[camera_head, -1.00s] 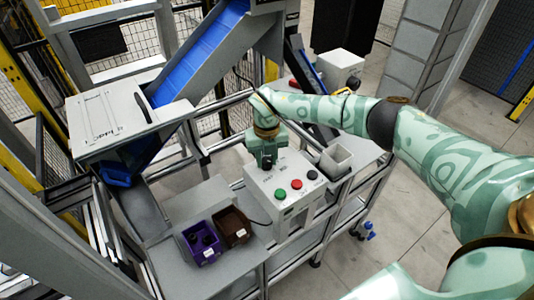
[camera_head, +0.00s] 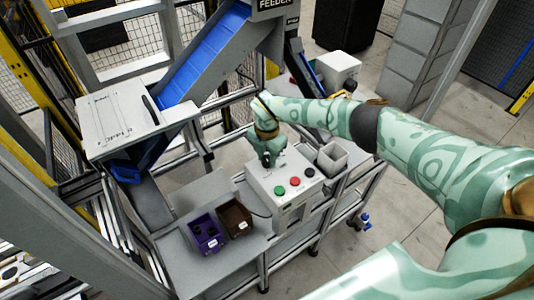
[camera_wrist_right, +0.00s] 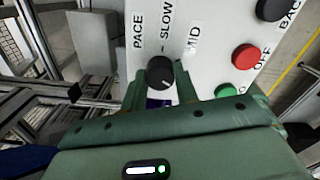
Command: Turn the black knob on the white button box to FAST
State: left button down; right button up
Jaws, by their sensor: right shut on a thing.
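The white button box (camera_head: 290,204) stands on the bench in the head view, with green, red and black buttons on its sloped top. My right gripper (camera_head: 267,161) reaches down to the far left part of that top. In the right wrist view the black knob (camera_wrist_right: 160,72) sits between the two fingers of my right gripper (camera_wrist_right: 161,88), which is shut on it. The labels PACE, SLOW and MID show around the knob. No FAST label can be read. A pale mark shows on the knob's lower edge. My left gripper is out of view.
A purple bin (camera_head: 205,233) and a brown bin (camera_head: 235,219) stand left of the box. A light open container (camera_head: 332,158) stands close on its right. The blue feeder conveyor (camera_head: 207,53) rises behind. The green button (camera_wrist_right: 230,90) and red button (camera_wrist_right: 245,57) lie right of my gripper.

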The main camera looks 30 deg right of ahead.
aim_at(267, 158)
jog(key=shift+w+r+m, duration=0.1)
jog(key=shift+m, duration=0.5)
jog(key=o, duration=1)
jog(key=shift+r+p, duration=0.35)
notch_tip(267, 158, up, 16)
jog(key=shift+f+p, duration=0.25)
jog(key=shift+p, duration=0.3)
